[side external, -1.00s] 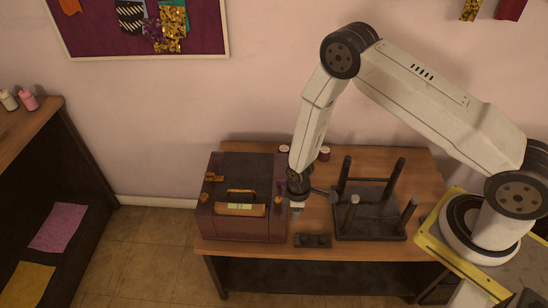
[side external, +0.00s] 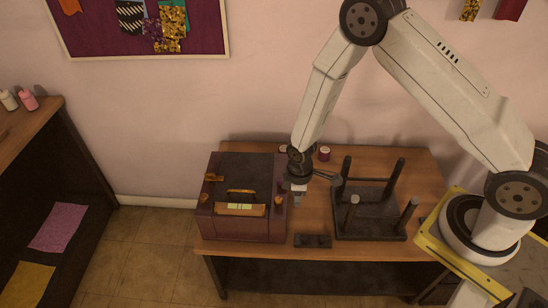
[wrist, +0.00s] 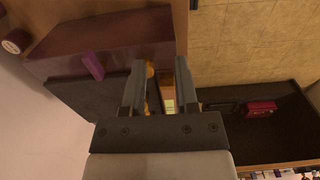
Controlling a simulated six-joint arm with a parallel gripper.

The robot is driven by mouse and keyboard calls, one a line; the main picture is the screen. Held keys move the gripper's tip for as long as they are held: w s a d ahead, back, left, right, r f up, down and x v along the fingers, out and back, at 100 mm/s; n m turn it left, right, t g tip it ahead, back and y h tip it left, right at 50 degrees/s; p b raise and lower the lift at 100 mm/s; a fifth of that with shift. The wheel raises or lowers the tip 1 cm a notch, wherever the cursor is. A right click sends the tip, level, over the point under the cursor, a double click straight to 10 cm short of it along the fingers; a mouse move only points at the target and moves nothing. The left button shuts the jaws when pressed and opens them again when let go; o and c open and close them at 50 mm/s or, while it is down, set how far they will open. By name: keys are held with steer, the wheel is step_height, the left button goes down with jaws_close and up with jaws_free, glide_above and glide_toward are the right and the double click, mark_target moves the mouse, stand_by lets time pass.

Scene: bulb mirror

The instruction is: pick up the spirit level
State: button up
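The spirit level (side external: 240,209) is a short orange-brown bar with a yellow-green vial. It lies on the front part of the dark purple box (side external: 247,232), before the box's handle. In the wrist view the level (wrist: 168,88) shows between the two fingers, partly hidden by them, with the vial near the gripper body. My gripper (side external: 298,197) hangs just right of the box in the side view, apart from the level. In the wrist view my gripper (wrist: 160,75) has its fingers spread, with nothing held.
An upturned dark stool (side external: 370,222) with legs pointing up stands right of my gripper. A small dark block (side external: 312,241) lies at the table's front edge. A spool (side external: 324,153) stands at the back. The wooden tabletop (side external: 275,252) has little free room.

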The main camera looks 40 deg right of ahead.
steer(key=shift+r, duration=0.3)
steer(key=shift+o, duration=1.2)
steer(key=r, duration=0.1)
glide_above(240, 206)
steer(key=shift+s+d+r, duration=0.1)
steer(key=shift+s+d, duration=0.25)
steer(key=shift+d, duration=0.05)
steer(key=shift+w+a+r, duration=0.15)
steer(key=shift+w+a, duration=0.2)
steer(key=shift+a, duration=0.15)
steer(key=shift+f, duration=1.3)
